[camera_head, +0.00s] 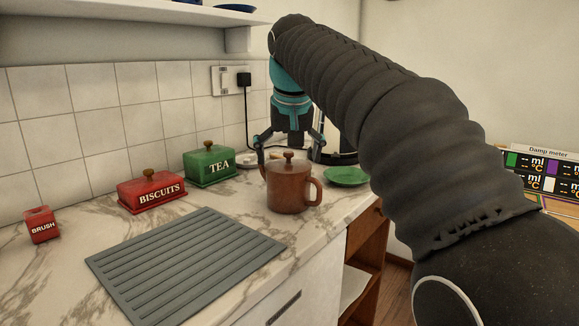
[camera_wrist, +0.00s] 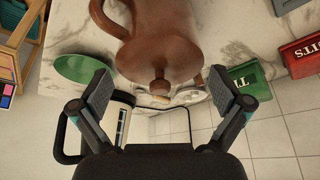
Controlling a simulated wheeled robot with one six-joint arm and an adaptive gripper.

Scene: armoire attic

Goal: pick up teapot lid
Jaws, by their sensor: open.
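The brown teapot lid (camera_head: 288,164) with its dark round knob sits on the brown teapot (camera_head: 289,195) on the marble counter. The teapot's handle points right in the head view. In the wrist view the lid (camera_wrist: 157,58) and its knob show at the top centre, with the teapot body (camera_wrist: 160,20) behind. My gripper (camera_head: 289,147) points down above and behind the lid, fingers spread wide. In the wrist view the knob appears between the open fingers (camera_wrist: 159,88), with gaps on both sides. Nothing is held.
A green TEA box (camera_head: 210,167) and red BISCUITS box (camera_head: 152,193) stand left of the teapot. A green dish (camera_head: 346,176) lies to its right. A grey ribbed mat (camera_head: 187,265) lies in front. A socket with a black plug (camera_head: 243,79) is on the tiled wall.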

